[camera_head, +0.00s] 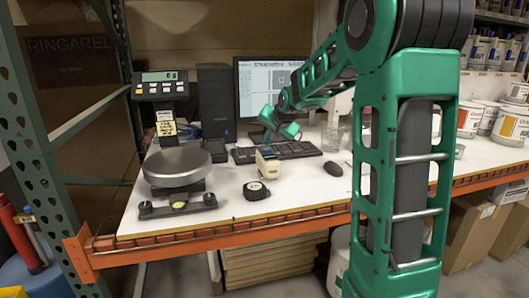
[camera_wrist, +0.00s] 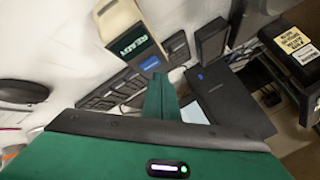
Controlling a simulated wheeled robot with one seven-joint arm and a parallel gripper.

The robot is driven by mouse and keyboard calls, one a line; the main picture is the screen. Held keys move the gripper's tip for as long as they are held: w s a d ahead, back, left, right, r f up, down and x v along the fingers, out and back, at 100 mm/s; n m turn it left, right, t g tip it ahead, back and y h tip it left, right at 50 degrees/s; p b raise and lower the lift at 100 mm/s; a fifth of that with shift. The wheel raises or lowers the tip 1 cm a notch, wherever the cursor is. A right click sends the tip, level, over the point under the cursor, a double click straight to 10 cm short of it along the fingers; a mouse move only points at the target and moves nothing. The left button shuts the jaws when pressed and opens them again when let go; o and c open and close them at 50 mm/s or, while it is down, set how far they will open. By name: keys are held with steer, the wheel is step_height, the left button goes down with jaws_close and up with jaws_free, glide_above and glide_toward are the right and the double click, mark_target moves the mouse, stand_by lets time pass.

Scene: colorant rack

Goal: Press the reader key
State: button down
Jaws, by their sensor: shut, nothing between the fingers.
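The reader (camera_head: 267,162) is a small cream block on the white bench, in front of the keyboard. In the wrist view the reader (camera_wrist: 122,25) shows at the top, with a dark display with light green lettering that seems to say READY. Its blue key (camera_wrist: 150,63) is below the display. My gripper (camera_head: 281,127) is shut and empty, above and behind the reader in the head view. In the wrist view the green fingertips (camera_wrist: 160,84) appear just below the blue key in the picture. They look apart from it, though the exact gap cannot be told.
A keyboard (camera_head: 290,150) and monitor (camera_head: 268,85) stand behind the reader. A tape measure (camera_head: 256,191) lies in front, a mouse (camera_head: 333,168) to the right. A scale with a round pan (camera_head: 177,166) stands left. Paint cans (camera_head: 512,124) line the right side.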

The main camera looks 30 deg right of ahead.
steer(key=shift+f, duration=0.15)
steer(key=shift+f, duration=0.2)
steer(key=shift+f, duration=0.35)
stand_by(0.6)
steer(key=shift+r, duration=0.8)
steer(key=shift+r, duration=2.5)
